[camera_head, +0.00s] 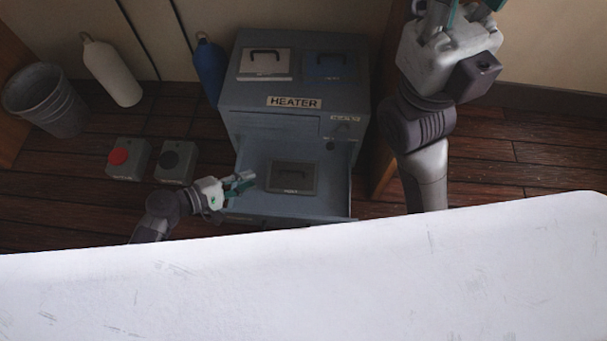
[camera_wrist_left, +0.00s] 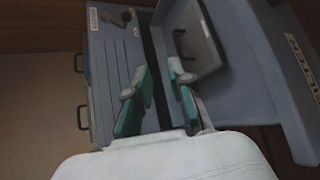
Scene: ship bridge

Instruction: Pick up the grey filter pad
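The grey filter pad (camera_head: 292,178) is a dark grey square plate with a handle and a small label. It lies flat inside the pulled-out drawer (camera_head: 341,190) of the blue-grey heater cabinet (camera_head: 270,126). My left gripper (camera_head: 246,182) is at the drawer's left side, left of the pad and apart from it. Its fingers are spread and empty. In the left wrist view, a grey plate with a dark handle (camera_wrist_left: 200,52), seemingly the pad, shows just beyond the left gripper (camera_wrist_left: 160,75). My right gripper (camera_head: 468,8) is high at the top edge, its fingertips cut off.
A white pad (camera_head: 265,64) and a blue pad (camera_head: 329,68) lie on the cabinet top. Left are a bucket (camera_head: 44,98), white bottle (camera_head: 112,73), blue bottle (camera_head: 209,68), red-button box (camera_head: 127,159) and black-button box (camera_head: 175,162). A white surface (camera_head: 300,285) fills the foreground.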

